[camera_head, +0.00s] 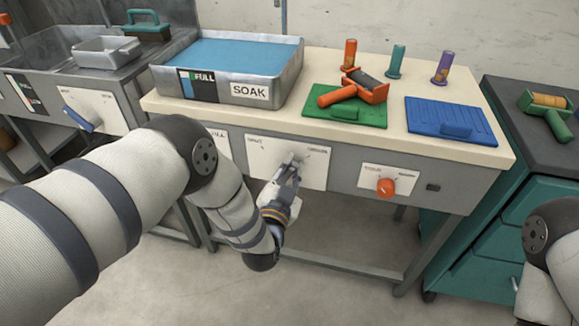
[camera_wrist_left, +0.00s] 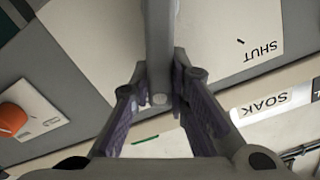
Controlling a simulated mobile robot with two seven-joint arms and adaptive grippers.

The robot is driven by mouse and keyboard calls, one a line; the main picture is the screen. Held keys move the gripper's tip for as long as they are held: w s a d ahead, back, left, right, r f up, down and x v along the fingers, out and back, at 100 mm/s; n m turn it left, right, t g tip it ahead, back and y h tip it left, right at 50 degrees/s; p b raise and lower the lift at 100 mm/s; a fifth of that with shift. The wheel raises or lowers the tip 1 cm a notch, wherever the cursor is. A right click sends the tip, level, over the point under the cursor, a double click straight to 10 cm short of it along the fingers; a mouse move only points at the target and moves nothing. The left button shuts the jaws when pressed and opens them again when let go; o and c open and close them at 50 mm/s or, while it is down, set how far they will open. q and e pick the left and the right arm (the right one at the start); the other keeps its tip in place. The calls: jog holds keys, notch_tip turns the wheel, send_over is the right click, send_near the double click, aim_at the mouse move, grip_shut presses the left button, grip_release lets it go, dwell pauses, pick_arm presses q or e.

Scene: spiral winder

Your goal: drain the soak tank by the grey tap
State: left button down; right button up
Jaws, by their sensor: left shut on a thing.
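The soak tank (camera_head: 224,91) is a grey metal tray on the bench, with blue liquid, a gauge marked FULL and a SOAK label. The SOAK label also shows upside down in the left wrist view (camera_wrist_left: 272,103). The grey tap (camera_head: 296,160) is on a white plate on the bench front, below the tank. My left gripper (camera_head: 288,175) is shut on its lever. In the left wrist view the grey lever (camera_wrist_left: 160,45) runs between the fingers, near the word SHUT. The fingers partly hide the tap in the head view. My right gripper is out of view.
An orange knob (camera_head: 386,187) is on another plate to the right. A green mat (camera_head: 320,105) and a blue mat (camera_head: 450,118) lie on the bench, with several coloured spools behind. A blue-handled tap (camera_head: 80,120) is at the left. A teal cabinet (camera_head: 490,265) stands at the right.

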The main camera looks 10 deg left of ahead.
pick_arm(q)
jog(key=shift+d+f+m, duration=0.15)
jog(key=shift+m, duration=0.25)
jog(key=c, duration=1.5)
grip_release()
jog(key=shift+s, duration=0.1)
jog(key=s, duration=1.2)
jog(key=shift+a, duration=0.2)
